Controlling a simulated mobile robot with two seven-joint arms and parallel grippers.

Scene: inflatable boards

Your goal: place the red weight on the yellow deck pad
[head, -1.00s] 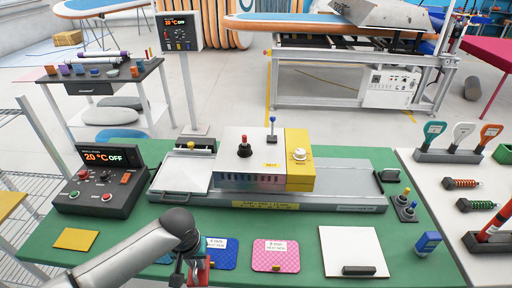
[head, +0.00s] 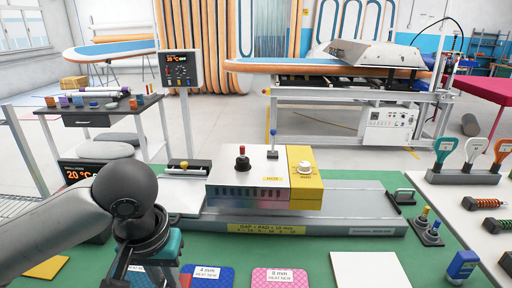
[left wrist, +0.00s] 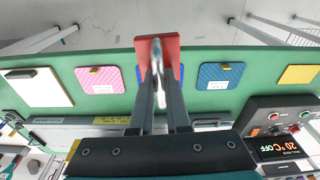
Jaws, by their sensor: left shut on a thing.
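The red weight (left wrist: 172,47) is a red block with a metal handle. My left gripper (left wrist: 158,78) is shut on that handle in the left wrist view, with the weight held above the bench and partly covering a blue pad. In the head view my left gripper (head: 128,268) is at the bottom edge, its fingertips cut off; the weight is mostly out of frame there. The yellow deck pad (head: 47,267) lies on the green bench top at the lower left, partly behind my arm. It also shows at the right of the left wrist view (left wrist: 299,75), apart from the weight. My right gripper is not in view.
Blue pads (head: 207,277) (left wrist: 220,76), a pink pad (head: 280,278) and a white sheet (head: 370,270) lie along the front of the green bench (head: 440,268). The press (head: 262,180) stands behind them. A control box (left wrist: 277,135) is near the yellow pad.

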